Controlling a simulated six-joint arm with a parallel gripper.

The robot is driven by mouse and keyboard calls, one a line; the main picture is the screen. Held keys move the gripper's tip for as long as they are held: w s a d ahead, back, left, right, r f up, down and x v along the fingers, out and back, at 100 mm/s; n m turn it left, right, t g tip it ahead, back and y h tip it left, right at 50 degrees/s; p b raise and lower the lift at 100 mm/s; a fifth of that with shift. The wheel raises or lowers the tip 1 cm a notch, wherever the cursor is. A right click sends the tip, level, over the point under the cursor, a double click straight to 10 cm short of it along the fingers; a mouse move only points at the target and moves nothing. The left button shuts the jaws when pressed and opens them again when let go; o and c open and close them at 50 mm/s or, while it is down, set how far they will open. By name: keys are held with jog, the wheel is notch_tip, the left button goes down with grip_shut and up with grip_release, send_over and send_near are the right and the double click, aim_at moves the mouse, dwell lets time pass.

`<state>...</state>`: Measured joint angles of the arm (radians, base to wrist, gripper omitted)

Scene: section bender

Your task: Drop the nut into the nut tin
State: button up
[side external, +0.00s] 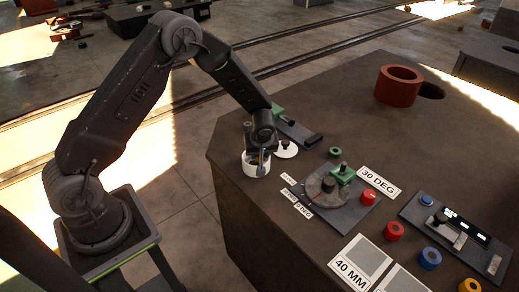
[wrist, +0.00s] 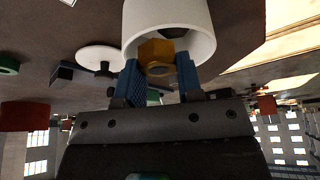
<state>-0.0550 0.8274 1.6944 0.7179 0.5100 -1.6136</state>
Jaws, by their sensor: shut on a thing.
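The nut (wrist: 155,52) is brass-yellow and sits between the blue fingertips of my gripper (wrist: 160,75) in the wrist view. My gripper is shut on it. The nut tin (wrist: 172,16) is a white, open cylinder, and the nut shows against its mouth. How deep the nut is cannot be told. In the side view the nut tin (side external: 255,167) stands near the left edge of the dark bench, with my gripper (side external: 261,152) pointing down at its mouth. The nut is not clear in that view.
A white round lid (side external: 287,150) with a dark knob lies right beside the tin. A green-and-dark fixture (side external: 297,128) stands behind it. The bender (side external: 328,186), a red ring (side external: 398,85), a button panel (side external: 458,232) and labels occupy the bench. The back middle of the bench is clear.

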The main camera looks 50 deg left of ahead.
jog(key=o, duration=1)
jog(key=v, duration=1.3)
jog(key=shift+d+r, duration=0.1)
jog(key=shift+r, duration=0.35)
jog(key=s+d+r+m+t+h, duration=0.15)
jog(key=s+r+m, duration=0.35)
jog(key=s+r, duration=0.6)
jog(key=s+d+r+m, duration=0.1)
jog(key=s+r+m, duration=0.1)
jog(key=s, duration=0.2)
jog(key=s+d+r+m+t+h, duration=0.1)
jog(key=s+r+m, duration=0.1)
jog(key=s, duration=0.2)
jog(key=s+d+r+m+h, duration=0.1)
jog(key=s+r+m, duration=0.1)
jog(key=s, duration=0.3)
jog(key=shift+s+d+m+t+h, duration=0.15)
jog(key=shift+m+t+h, duration=0.15)
jog(key=shift+m, duration=0.2)
